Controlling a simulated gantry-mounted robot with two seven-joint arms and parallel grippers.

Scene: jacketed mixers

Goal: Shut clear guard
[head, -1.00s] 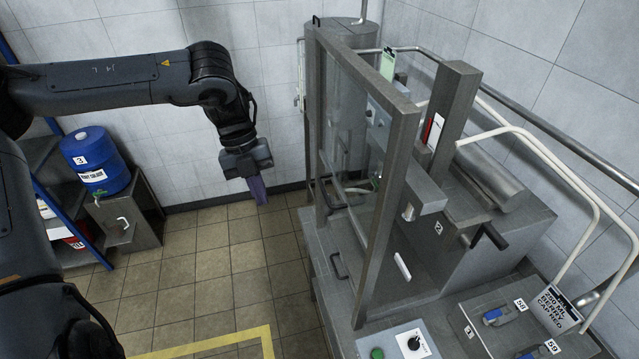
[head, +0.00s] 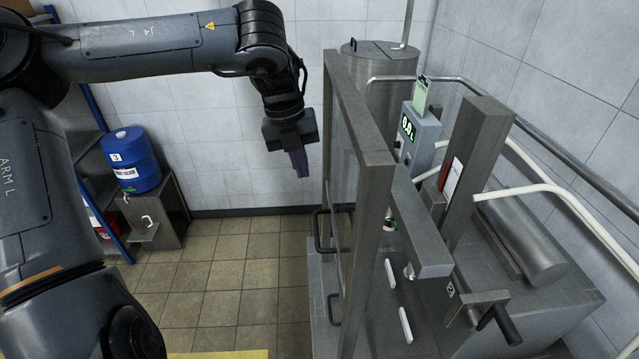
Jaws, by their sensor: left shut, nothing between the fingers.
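The clear guard (head: 348,170) is a see-through panel in a grey metal frame, upright in the middle of the head view. It shows nearly edge-on and looks turned out from the mixer, though I cannot tell its exact angle. A dark handle (head: 320,232) shows at its left side. My left gripper (head: 301,172) points down, left of the guard's frame in the picture, with its purple fingers shut and empty. A strip of wall shows between them; I see no contact. The mixer (head: 540,300) is to the right. My right gripper is out of view.
A display box (head: 418,135) and a grey post (head: 482,140) stand right of the guard. A pale pipe (head: 560,195) runs along the right. A blue drum (head: 131,160) sits on a cabinet at left. Tiled floor (head: 230,270) between is clear.

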